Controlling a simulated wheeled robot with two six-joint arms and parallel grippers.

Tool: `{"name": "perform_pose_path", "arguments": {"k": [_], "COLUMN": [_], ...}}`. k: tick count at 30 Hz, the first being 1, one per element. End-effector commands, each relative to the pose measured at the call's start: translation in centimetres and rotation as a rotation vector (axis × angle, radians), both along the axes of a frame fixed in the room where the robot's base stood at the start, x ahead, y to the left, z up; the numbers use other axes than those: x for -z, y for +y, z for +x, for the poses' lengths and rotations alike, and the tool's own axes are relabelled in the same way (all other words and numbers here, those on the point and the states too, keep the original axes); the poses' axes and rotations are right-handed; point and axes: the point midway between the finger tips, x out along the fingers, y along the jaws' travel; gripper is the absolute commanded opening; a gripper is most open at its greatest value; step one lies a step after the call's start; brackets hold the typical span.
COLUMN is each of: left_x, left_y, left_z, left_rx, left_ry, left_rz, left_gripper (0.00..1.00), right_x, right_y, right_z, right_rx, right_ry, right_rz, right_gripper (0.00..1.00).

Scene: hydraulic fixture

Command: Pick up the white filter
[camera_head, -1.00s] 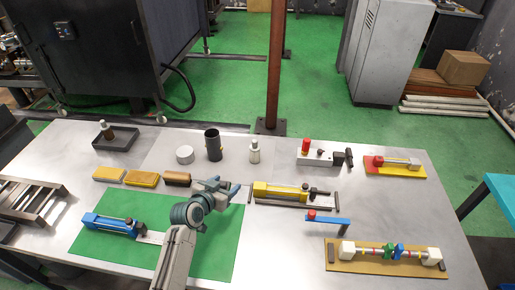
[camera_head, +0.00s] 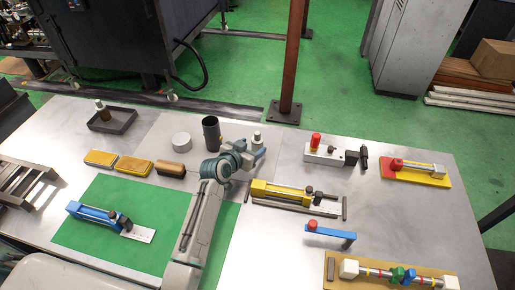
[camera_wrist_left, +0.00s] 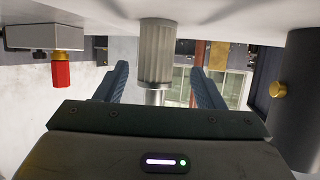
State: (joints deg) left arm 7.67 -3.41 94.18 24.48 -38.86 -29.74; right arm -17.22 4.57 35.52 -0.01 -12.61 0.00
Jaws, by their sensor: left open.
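The white filter (camera_head: 257,137) stands upright on the metal table, its lower part hidden by my left gripper (camera_head: 251,155) in the head view. In the wrist view, which shows the table upside down, the filter (camera_wrist_left: 157,52) is a pale ribbed cylinder with a shiny metal stem. It lies between the two spread blue fingers of my left gripper (camera_wrist_left: 160,70), with gaps visible on both sides. The left gripper is open. My right gripper is not in view.
A black cylinder (camera_head: 211,134) with a brass knob and a pale round disc (camera_head: 181,142) stand left of the filter. A yellow fixture (camera_head: 283,193) lies in front. A white block with a red knob (camera_head: 316,140) is to the right. Bare table lies between.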

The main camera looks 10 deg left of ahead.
Motion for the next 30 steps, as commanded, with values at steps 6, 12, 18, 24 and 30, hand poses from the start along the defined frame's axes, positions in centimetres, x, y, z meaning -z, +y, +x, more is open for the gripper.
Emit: {"name": "perform_pose_path", "arguments": {"k": [6,12,18,24,30], "left_x": [0.9,1.6,1.4,1.4,1.4], "left_y": [-1.4,-2.0,-2.0,-2.0,-2.0], "left_z": [2.7,4.4,4.6,4.6,4.6], "left_rx": [0.001,0.001,0.0,0.0,0.0], "left_ry": [-0.003,0.0,0.0,0.0,0.0], "left_rz": [-0.001,-0.001,-0.001,0.0,0.0], "left_gripper": [0.62,0.62,0.62,0.39,0.14], "right_x": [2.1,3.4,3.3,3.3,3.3], "right_y": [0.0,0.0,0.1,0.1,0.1], "right_z": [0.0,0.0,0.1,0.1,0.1], "right_rx": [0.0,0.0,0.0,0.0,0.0], "right_ry": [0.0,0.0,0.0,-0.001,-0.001], "right_rz": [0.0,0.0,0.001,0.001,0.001], "right_gripper": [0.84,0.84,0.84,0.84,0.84]}}
